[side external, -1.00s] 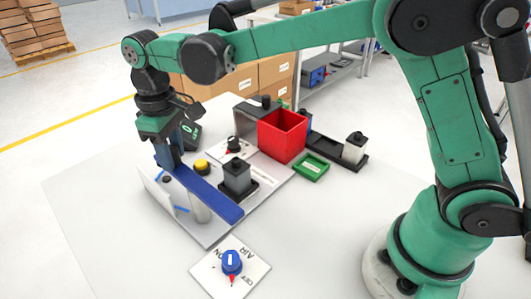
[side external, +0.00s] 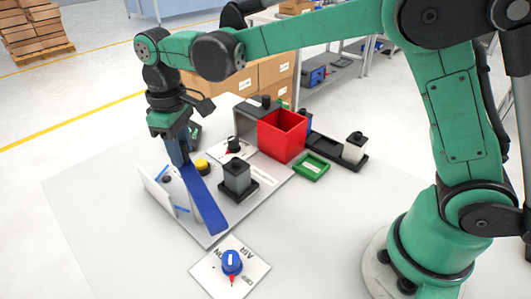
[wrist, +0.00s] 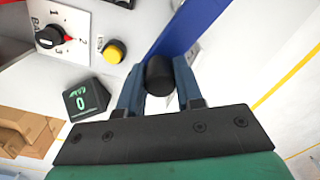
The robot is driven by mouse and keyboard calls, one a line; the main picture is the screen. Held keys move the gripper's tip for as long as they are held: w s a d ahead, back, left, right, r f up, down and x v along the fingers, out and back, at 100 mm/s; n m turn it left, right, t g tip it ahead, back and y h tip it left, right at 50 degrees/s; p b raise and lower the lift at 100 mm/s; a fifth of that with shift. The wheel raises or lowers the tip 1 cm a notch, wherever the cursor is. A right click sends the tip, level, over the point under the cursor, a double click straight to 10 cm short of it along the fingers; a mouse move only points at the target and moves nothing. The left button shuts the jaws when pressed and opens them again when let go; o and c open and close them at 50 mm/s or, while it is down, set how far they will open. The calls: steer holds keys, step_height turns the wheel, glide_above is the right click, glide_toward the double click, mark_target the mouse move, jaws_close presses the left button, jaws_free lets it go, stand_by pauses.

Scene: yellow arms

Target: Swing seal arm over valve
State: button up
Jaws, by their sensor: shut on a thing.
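The seal arm is a long flat blue bar (side external: 207,204) in the side view. It runs from below my gripper (side external: 181,158) down and right to the front edge of the grey plate. In the wrist view the blue bar (wrist: 192,28) slants across the top. My gripper is shut on a black round knob (wrist: 158,75), with a dark blue finger on each side. The knob stands at the near end of the bar. I cannot tell which part is the valve; the bar may hide it.
A yellow button (side external: 201,166) and a grey block with a black knob (side external: 237,178) stand close right of the bar. A red bin (side external: 283,136) is behind. An AIR dial (side external: 231,262) lies in front. The white table at left is clear.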

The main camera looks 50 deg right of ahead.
steer(key=shift+s+d, duration=0.2)
steer(key=shift+d, duration=0.35)
steer(key=shift+s+d, duration=0.1)
steer(key=shift+d, duration=0.05)
steer(key=shift+s+d, duration=0.3)
steer(key=shift+d, duration=0.1)
steer(key=shift+s+d, duration=0.1)
steer(key=shift+s, duration=0.05)
steer(key=shift+s+d, duration=0.3)
steer(key=shift+s, duration=0.1)
steer(key=shift+s+d, duration=0.25)
steer(key=shift+s, duration=0.4)
